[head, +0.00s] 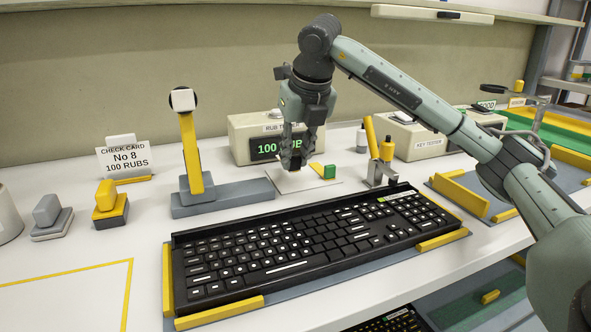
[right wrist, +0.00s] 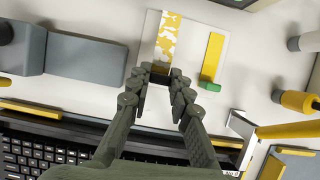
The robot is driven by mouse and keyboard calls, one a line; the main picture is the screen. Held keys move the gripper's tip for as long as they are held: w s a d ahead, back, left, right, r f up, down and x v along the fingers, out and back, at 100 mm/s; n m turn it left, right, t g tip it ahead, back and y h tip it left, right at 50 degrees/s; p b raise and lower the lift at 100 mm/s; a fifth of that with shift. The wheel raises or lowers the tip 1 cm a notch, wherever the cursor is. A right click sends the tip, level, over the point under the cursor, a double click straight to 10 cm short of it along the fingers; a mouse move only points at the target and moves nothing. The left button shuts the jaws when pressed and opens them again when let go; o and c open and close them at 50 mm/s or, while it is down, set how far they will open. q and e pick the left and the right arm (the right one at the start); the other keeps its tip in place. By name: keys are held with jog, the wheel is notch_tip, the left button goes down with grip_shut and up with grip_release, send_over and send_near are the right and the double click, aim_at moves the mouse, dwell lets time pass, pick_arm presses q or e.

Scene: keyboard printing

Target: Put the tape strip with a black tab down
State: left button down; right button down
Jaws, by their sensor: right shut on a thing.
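My right gripper (head: 291,163) is low over a white card (head: 279,179) behind the keyboard. In the right wrist view the gripper (right wrist: 160,74) is shut on the black tab of a tape strip (right wrist: 167,40), which is patched yellow and white. The strip points away from the fingers over the left part of the card (right wrist: 192,76); whether it touches the card I cannot tell. My left gripper is out of view.
The black keyboard (head: 300,241) sits in a yellow-edged holder in front. The rub tester (head: 243,142), reading "100 RUBS", stands behind the card. A yellow post on a grey base (head: 222,195) is to the left, a yellow-handled tool (head: 387,150) to the right.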

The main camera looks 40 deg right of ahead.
aim_at(295, 170)
jog(key=shift+f, duration=1.65)
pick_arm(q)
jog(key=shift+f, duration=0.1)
pick_arm(e)
jog(key=shift+f, duration=0.15)
jog(key=c, duration=1.4)
grip_release()
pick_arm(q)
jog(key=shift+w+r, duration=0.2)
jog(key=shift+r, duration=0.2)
